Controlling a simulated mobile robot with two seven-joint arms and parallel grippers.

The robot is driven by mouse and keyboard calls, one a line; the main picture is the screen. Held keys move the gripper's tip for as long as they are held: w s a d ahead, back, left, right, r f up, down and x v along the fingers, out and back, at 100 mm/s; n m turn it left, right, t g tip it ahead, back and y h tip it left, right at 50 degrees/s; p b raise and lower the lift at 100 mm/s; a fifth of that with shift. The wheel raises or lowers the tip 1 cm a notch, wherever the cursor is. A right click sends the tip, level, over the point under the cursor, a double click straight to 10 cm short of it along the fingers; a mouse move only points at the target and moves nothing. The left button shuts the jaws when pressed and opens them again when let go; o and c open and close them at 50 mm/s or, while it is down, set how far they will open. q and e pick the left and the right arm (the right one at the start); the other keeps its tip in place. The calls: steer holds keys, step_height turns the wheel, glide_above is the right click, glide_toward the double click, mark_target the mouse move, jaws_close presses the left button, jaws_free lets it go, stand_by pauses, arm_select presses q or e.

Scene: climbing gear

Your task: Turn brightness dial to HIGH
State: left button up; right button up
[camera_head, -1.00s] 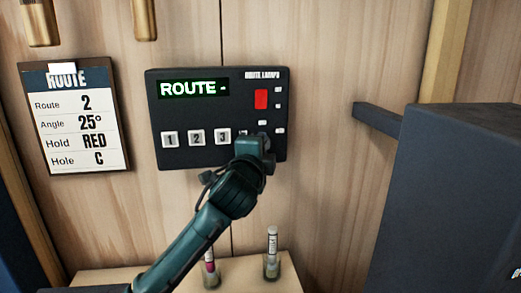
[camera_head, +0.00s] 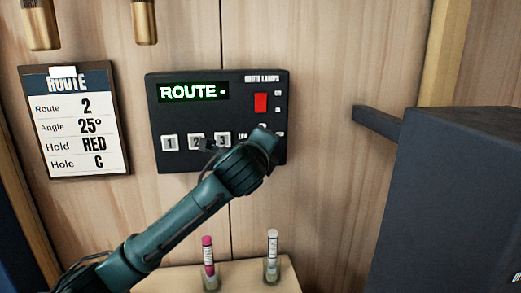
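The dark control panel (camera_head: 215,110) labelled ROUTE LAMPS is mounted on the wooden wall. It has a green-lit display (camera_head: 193,92) reading "ROUTE -", a red rocker switch (camera_head: 261,103) and a row of white numbered buttons (camera_head: 170,143). No dial can be made out; the panel's lower right is largely covered by my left arm. My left gripper (camera_head: 266,142) is in front of that lower right part, just below the red switch. Its fingertips face the panel, so their opening and any contact are hidden. My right gripper is not in view.
A route card (camera_head: 79,125) hangs left of the panel. Two small labelled vials, one pink (camera_head: 208,256) and one pale (camera_head: 272,252), stand on a wooden ledge (camera_head: 240,280) below. A big dark box (camera_head: 455,200) with a bar (camera_head: 375,120) stands at right.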

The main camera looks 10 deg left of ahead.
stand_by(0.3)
arm_select(q)
steer(key=o, duration=1)
steer(key=shift+c, duration=0.2)
steer(key=s+r+b, duration=0.2)
steer(key=s, duration=1.1)
steer(key=shift+d+r, duration=0.3)
steer(key=shift+d, duration=0.05)
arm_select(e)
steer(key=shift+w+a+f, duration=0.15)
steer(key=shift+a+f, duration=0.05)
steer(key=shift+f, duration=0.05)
